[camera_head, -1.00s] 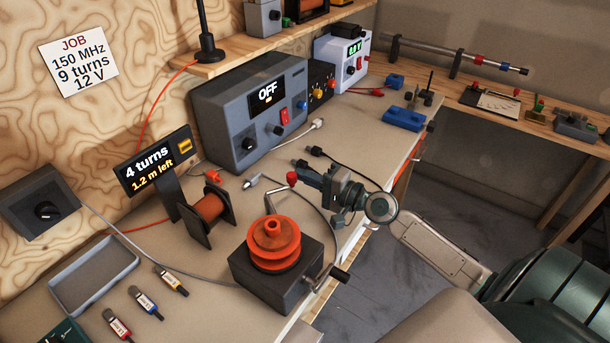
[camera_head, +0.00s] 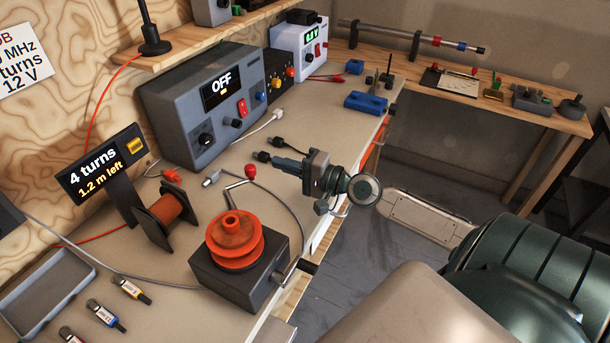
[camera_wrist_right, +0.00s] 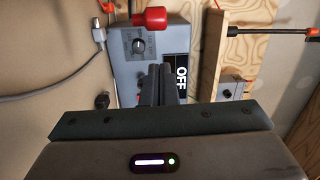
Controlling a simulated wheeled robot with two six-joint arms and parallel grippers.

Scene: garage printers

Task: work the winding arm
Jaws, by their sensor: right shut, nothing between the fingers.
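The winding arm (camera_head: 236,184) is a thin bent metal rod at the far side of the orange winding former (camera_head: 235,240). It ends in a red knob (camera_head: 250,171). The former sits on a dark block (camera_head: 222,282) with a black side handle (camera_head: 308,267). My right gripper (camera_head: 279,163) is shut and empty, to the right of the knob and apart from it. In the right wrist view the shut fingers (camera_wrist_right: 162,84) point toward the grey unit, and the red knob (camera_wrist_right: 148,18) shows above them. The display (camera_head: 98,172) reads 4 turns, 1.2 m left. My left gripper is not seen.
A wire spool (camera_head: 165,212) stands left of the former. The grey power unit (camera_head: 206,110) reads OFF. Black plugs (camera_head: 266,157) and cables lie near my right fingers. A grey tray (camera_head: 45,292) and small labelled parts (camera_head: 106,315) lie at front left.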

